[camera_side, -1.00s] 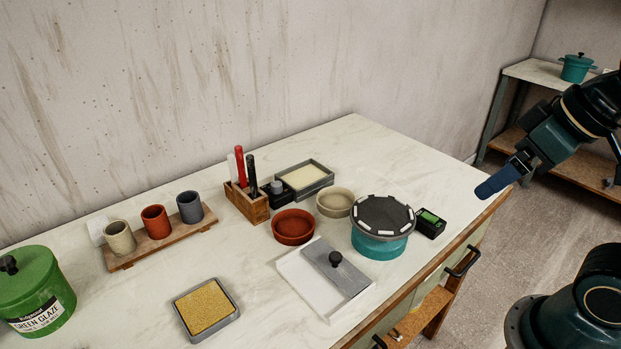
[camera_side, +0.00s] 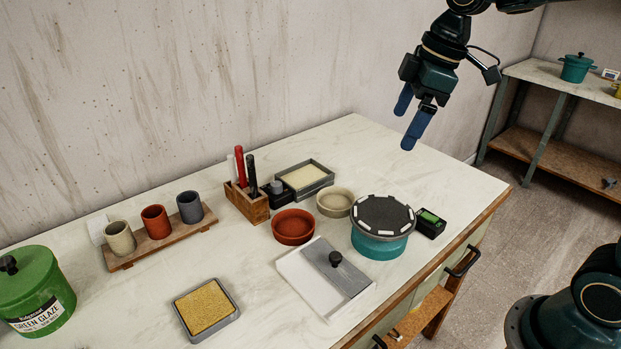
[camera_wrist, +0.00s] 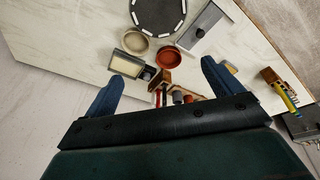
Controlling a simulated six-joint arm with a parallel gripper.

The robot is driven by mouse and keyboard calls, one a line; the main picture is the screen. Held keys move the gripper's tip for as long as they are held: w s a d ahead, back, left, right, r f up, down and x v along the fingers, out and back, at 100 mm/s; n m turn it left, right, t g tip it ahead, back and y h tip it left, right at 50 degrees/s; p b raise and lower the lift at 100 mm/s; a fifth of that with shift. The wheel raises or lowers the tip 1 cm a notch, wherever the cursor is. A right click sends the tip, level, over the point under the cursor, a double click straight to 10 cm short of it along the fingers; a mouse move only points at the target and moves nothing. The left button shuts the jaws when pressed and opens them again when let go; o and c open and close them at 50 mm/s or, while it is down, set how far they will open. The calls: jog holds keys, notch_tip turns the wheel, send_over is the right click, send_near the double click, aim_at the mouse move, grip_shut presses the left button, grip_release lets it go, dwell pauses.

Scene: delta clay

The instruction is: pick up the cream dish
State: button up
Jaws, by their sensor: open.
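The cream dish (camera_side: 335,203) is a small round bowl standing upright on the table, between the red-brown dish (camera_side: 293,227) and the dark-topped turntable (camera_side: 383,226). It also shows in the wrist view (camera_wrist: 135,42), left of the red-brown dish. My gripper (camera_side: 406,126) hangs above the table's back right part, higher than the dish and to its right. Its blue fingers point down and are spread apart with nothing between them. In the wrist view the fingers (camera_wrist: 162,80) stand at the left and right, and the dish lies beyond them.
Close behind the dish is a grey tray with a cream slab (camera_side: 305,178). A wooden tool box (camera_side: 248,203) with upright tools stands to the left. A white tray with a grey lid (camera_side: 325,279) lies in front. The back right tabletop (camera_side: 400,165) is bare.

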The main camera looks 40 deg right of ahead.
jog(key=w+d+f+n+g+y, duration=0.1)
jog(key=w+d+f+n, duration=0.3)
jog(key=w+f+n, duration=0.5)
jog(key=w+f+g, duration=0.1)
jog(key=w+f, duration=0.3)
jog(key=w, duration=0.3)
jog(key=shift+d+f+g+y, duration=0.2)
jog(key=shift+g+y, duration=0.1)
jog(key=shift+g, duration=0.1)
send_near(334, 205)
jog(key=shift+x, duration=0.75)
jog(key=shift+s+a+f, duration=0.1)
jog(key=shift+f, duration=0.05)
jog(key=shift+x, duration=2.45)
